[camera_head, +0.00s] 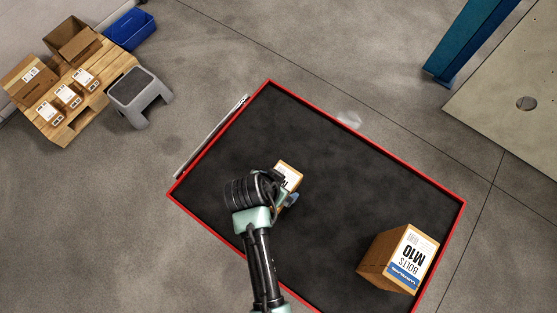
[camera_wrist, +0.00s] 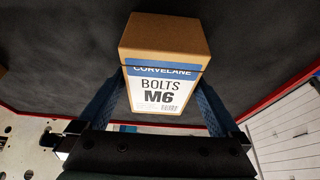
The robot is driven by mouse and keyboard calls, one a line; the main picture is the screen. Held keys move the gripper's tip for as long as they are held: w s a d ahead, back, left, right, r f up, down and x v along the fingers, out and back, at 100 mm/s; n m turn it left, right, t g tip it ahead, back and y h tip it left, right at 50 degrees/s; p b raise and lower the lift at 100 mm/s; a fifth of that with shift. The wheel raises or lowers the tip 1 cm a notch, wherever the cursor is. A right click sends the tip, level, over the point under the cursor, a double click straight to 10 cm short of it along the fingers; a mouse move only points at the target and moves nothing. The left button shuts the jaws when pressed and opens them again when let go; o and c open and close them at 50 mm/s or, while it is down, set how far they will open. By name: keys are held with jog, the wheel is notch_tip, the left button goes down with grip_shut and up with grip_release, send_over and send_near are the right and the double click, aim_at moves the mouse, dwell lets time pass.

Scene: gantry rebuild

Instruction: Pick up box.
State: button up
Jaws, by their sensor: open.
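A small brown cardboard box (camera_wrist: 163,37) with a white and blue label reading BOLTS M6 shows in the wrist view, between the two blue fingers of my gripper (camera_wrist: 163,105). In the head view the same box (camera_head: 289,172) stands on the black, red-edged mat, partly hidden by my arm. My gripper (camera_head: 290,198) is open, with a finger on either side of the box. I cannot tell whether the fingers touch it.
A larger box labelled BOLTS M10 (camera_head: 375,259) stands at the right of the mat (camera_head: 330,150). A pallet with boxes (camera_head: 115,62), a grey step stool (camera_head: 138,90) and a blue bin (camera_head: 131,29) are at the upper left. A blue post (camera_head: 470,40) stands upper right.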

dwell(0.3)
grip_shut()
dwell(0.4)
